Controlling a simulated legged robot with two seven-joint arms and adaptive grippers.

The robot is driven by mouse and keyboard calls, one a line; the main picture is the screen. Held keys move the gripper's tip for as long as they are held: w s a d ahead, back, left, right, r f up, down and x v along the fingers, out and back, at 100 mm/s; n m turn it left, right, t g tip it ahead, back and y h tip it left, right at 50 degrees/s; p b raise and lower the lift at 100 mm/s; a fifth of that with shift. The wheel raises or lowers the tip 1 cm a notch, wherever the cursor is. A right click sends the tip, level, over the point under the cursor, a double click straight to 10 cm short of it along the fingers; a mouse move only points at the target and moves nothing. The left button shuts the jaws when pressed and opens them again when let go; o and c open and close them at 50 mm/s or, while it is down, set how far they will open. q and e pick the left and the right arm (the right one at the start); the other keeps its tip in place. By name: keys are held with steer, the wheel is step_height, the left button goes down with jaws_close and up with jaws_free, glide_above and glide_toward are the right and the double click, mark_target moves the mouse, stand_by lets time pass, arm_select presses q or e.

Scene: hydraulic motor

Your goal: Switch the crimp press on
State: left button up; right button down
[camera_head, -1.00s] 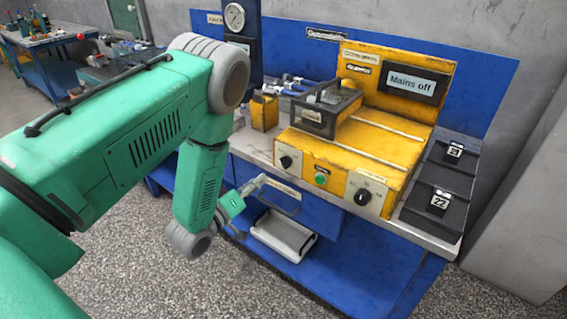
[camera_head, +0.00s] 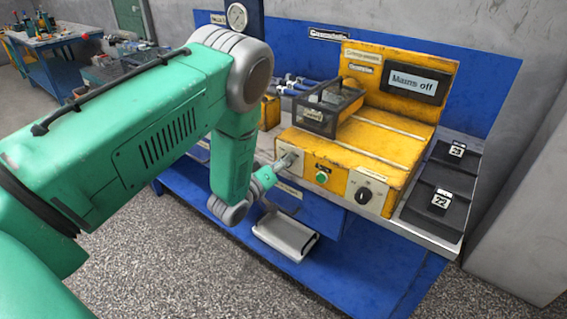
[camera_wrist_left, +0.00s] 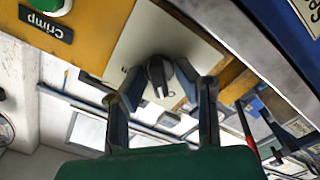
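The yellow crimp press (camera_head: 345,160) stands on the bench with a display (camera_head: 416,84) reading "Mains off". Its front has a green button (camera_head: 321,177), a black knob (camera_head: 363,195) on the right plate and another knob on the left plate. My left gripper (camera_head: 289,160) is at the left plate and hides that knob in the head view. The "Crimp" label (camera_wrist_left: 46,24) is next to the green button. My right gripper is not in view.
Black trays marked 23 and 22 (camera_head: 440,201) lie to the right. A pale tray (camera_head: 286,236) is on the lower shelf below my left gripper. A pressure gauge (camera_head: 237,16) is behind my arm.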

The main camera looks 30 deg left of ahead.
arm_select(q)
steer(key=shift+d+f, duration=0.1)
steer(key=shift+d, duration=0.15)
jaws_close()
steer(key=shift+s, duration=0.1)
steer(key=shift+a+f, duration=0.1)
steer(key=shift+a, duration=0.05)
steer(key=shift+m, duration=0.4)
steer(key=m, duration=0.5)
steer(key=shift+s+f+m, duration=0.1)
steer(key=shift+m, duration=0.2)
steer(key=m, duration=0.3)
steer(key=shift+m, duration=0.3)
steer(key=m, duration=0.4)
